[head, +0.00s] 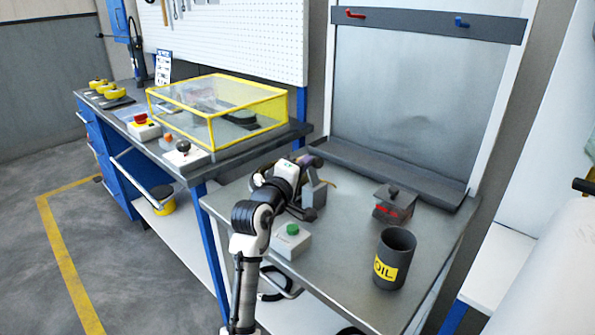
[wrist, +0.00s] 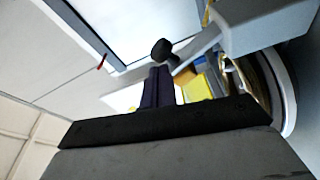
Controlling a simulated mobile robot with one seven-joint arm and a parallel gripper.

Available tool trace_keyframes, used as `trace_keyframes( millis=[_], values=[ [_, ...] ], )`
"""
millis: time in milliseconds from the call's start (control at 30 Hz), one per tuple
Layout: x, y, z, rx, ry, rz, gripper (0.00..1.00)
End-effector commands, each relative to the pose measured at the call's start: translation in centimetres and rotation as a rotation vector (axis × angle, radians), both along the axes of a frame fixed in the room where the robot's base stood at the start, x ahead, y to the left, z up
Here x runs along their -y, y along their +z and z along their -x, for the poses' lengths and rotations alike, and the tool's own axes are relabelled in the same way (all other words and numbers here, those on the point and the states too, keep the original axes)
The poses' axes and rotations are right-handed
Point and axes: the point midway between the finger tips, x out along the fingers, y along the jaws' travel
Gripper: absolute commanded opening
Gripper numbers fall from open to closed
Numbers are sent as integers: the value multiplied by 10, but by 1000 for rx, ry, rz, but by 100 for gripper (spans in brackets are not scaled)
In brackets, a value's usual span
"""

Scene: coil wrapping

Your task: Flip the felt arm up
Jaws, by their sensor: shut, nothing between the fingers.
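A small grey upright device (head: 314,194) stands on the metal table, partly hidden behind my arm; I take it to carry the felt arm. In the wrist view its grey body (wrist: 265,22) fills the upper right, and a short grey lever (wrist: 200,45) with a black ball end (wrist: 163,50) slants from it. The felt itself is not clear.
A white box with a green button (head: 291,240), a black oil can (head: 394,260) and a dark block with a knob (head: 393,203) stand on the metal table. A yellow-framed clear cover (head: 218,108) is on the workbench at left. The table's middle is clear.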

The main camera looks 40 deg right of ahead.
Motion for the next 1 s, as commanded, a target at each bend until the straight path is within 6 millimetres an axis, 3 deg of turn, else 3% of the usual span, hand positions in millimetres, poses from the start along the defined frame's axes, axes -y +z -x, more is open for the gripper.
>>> trace_keyframes(
  millis=[533,1000],
  values=[
    [4,-8,29,433,0,-61,0],
    [5,-9,36,426,0,-59,0]
  ],
)
